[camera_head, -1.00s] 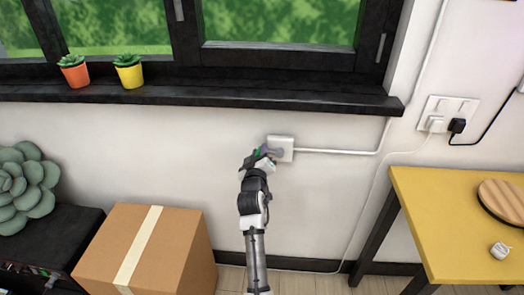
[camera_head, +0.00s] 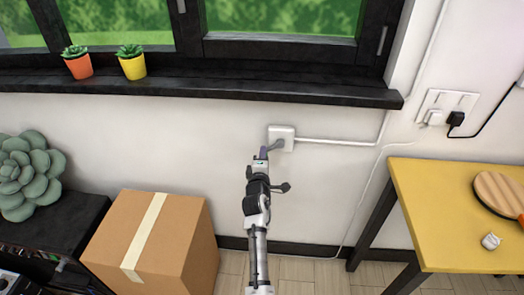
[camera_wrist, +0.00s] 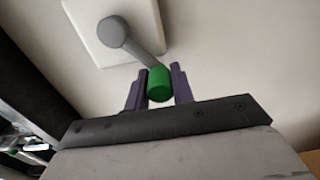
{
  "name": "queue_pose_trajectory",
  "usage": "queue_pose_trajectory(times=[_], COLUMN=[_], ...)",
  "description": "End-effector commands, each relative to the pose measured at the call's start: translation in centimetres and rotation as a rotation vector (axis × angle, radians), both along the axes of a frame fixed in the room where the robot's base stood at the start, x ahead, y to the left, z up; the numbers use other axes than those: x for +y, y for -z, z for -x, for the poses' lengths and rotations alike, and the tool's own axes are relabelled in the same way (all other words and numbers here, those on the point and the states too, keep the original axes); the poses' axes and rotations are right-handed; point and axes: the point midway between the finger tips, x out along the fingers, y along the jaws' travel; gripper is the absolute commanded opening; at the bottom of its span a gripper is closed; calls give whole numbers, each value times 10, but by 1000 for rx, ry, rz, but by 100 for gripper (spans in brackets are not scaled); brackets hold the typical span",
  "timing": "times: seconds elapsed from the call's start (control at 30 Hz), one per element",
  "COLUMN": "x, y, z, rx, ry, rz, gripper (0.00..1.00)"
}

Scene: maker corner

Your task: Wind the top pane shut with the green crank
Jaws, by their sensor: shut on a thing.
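The crank's white wall box (camera_head: 288,133) is on the wall below the window sill, and it also shows in the wrist view (camera_wrist: 88,30). Its grey crank arm (camera_wrist: 113,33) runs from the box toward my gripper and ends in a green knob (camera_wrist: 160,84). My gripper (camera_wrist: 159,88) is shut on the green knob, with one purple finger on each side. In the head view my gripper (camera_head: 263,154) is just below and left of the box and hides the knob. The window (camera_head: 280,20) shows only its lower part; the top pane is out of view.
Two potted succulents, orange (camera_head: 79,67) and yellow (camera_head: 133,68), stand on the black sill (camera_head: 220,90). A cardboard box (camera_head: 185,245) is at lower left. A yellow table (camera_head: 440,210) is at right. A white conduit (camera_head: 335,142) runs right from the wall box.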

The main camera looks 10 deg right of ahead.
Motion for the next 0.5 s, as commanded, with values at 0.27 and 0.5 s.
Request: queue_pose_trajectory(times=[0.27, 0.5], x=[-3, -4], y=[15, 18], z=[2, 3], rx=[51, 62], ry=[6, 8], rz=[108, 142], gripper=[0, 0])
